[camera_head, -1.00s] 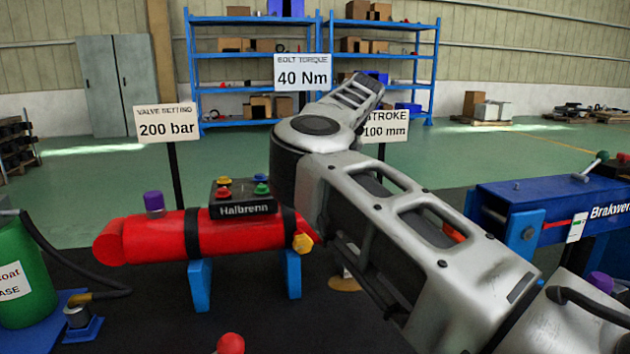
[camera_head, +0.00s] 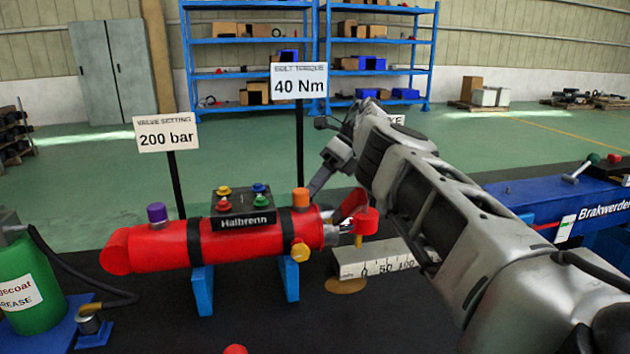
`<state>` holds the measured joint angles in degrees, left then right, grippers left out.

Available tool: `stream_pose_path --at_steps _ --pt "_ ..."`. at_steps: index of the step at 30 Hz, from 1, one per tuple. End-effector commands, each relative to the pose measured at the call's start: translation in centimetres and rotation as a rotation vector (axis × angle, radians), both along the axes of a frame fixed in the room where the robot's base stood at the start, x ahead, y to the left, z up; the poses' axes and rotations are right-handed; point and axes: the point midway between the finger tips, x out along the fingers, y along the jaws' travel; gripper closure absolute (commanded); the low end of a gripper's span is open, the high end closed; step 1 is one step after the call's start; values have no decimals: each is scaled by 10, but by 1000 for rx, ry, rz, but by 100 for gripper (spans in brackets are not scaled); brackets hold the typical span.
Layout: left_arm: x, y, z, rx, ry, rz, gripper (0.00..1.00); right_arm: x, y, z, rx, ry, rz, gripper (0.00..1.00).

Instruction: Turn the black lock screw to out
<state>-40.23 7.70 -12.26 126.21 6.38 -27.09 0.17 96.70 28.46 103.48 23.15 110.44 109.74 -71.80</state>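A red cylinder labelled Halbrenn (camera_head: 160,248) lies on blue supports. Its black block (camera_head: 243,221) carries several coloured knobs. A purple cap (camera_head: 156,213) and an orange cap (camera_head: 300,197) stand on top, and a yellow knob (camera_head: 300,252) sits at the front right. I cannot make out a black lock screw; my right arm covers part of the area at right. My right gripper (camera_head: 318,183) hangs just behind and above the cylinder's right end, near the orange cap. Its fingers are small and partly hidden, so their opening is unclear. My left gripper is out of view.
A green canister (camera_head: 26,285) is at left, a blue Brakwerder unit (camera_head: 520,198) at right.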

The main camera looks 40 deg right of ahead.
Motion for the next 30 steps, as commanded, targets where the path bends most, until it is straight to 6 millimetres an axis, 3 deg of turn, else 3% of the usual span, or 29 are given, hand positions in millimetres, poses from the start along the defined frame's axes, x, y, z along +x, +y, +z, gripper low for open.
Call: stream_pose_path --at_steps 17,18,20,30 --pt "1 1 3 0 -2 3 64 0 -1 0 9 -8 14 100" --pt "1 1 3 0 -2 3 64 0 -1 0 9 -8 14 74" --pt "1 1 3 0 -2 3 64 0 -1 0 8 -7 14 58" --pt "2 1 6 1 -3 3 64 0 0 3 8 -5 15 55"
